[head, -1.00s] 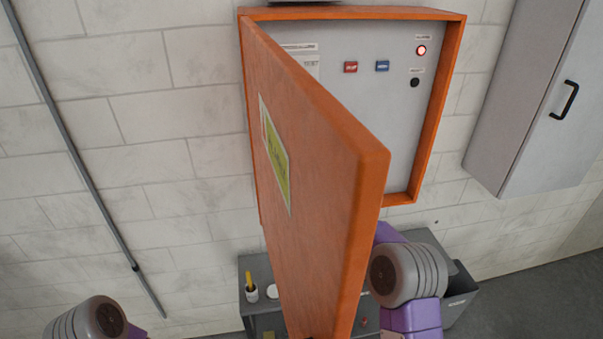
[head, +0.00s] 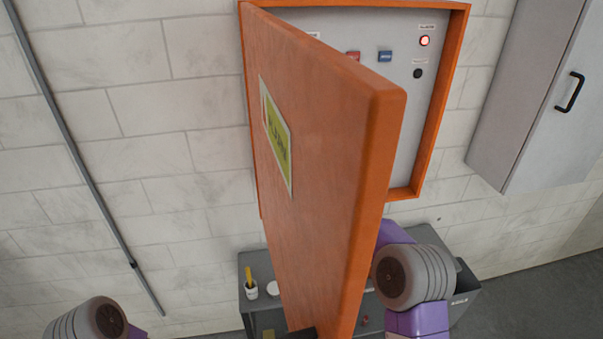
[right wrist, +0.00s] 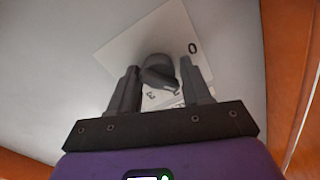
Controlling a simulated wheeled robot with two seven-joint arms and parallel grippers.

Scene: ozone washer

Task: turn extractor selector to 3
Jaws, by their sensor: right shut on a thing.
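The extractor selector is a dark grey knob (right wrist: 159,72) on a white plate (right wrist: 135,42) in the right wrist view. The plate carries a "0" near its upper right and other digits, one seemingly a 3, partly hidden below the knob. My right gripper (right wrist: 160,68) has one finger on each side of the knob and is shut on it. Which digit the knob points to cannot be told. In the head view the open orange door (head: 325,170) hides the selector and my right gripper. My left gripper is out of view.
The orange-framed cabinet (head: 428,130) holds a lit red lamp (head: 424,41), a blue button (head: 385,56) and a black round part (head: 417,73). A grey wall cabinet (head: 530,110) is at right. A dark bench (head: 257,270) stands below.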

